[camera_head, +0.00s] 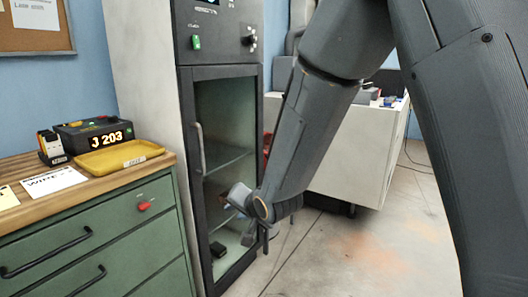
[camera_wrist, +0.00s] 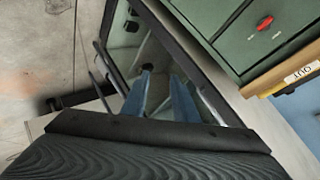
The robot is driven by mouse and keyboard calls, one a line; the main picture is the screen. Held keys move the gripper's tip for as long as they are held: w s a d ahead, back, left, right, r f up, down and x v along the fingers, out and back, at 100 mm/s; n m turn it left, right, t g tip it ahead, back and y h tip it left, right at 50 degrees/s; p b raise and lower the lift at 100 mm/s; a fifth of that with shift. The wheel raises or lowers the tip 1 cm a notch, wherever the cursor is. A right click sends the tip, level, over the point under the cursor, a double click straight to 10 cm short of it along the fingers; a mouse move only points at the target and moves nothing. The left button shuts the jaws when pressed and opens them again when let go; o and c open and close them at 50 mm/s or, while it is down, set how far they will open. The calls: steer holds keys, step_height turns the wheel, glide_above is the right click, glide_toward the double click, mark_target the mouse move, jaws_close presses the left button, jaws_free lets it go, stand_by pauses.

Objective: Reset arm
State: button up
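My arm reaches down from the top right in the head view. My gripper (camera_head: 246,212) is in front of the lower part of a dark-framed glass cabinet (camera_head: 222,120). In the wrist view, the two bluish fingers of my gripper (camera_wrist: 161,82) stand apart with a gap between them, and nothing shows held there. Behind them is the dark cabinet (camera_wrist: 125,38). I cannot tell whether the fingers touch the cabinet.
A small dark object (camera_head: 217,249) is low in the cabinet. A white bench (camera_head: 350,160) is behind my arm. Floor at right is clear.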

steer(key=s+d+r+n+g+h, duration=0.15)
steer(key=s+d+g+h, duration=0.25)
steer(key=s+d, duration=1)
steer(key=s+d+r+n+g+h, duration=0.15)
steer(key=s+d+n+g, duration=0.5)
steer(key=s, duration=0.85)
steer(key=d+r+m+t+p, duration=0.1)
steer(key=d+r+m+p, duration=0.3)
steer(key=p, duration=0.8)
step_height(320, 180, up, 3)
steer(key=d, duration=0.2)
steer(key=shift+d+p, duration=0.4)
steer(key=shift+s+a, duration=0.1)
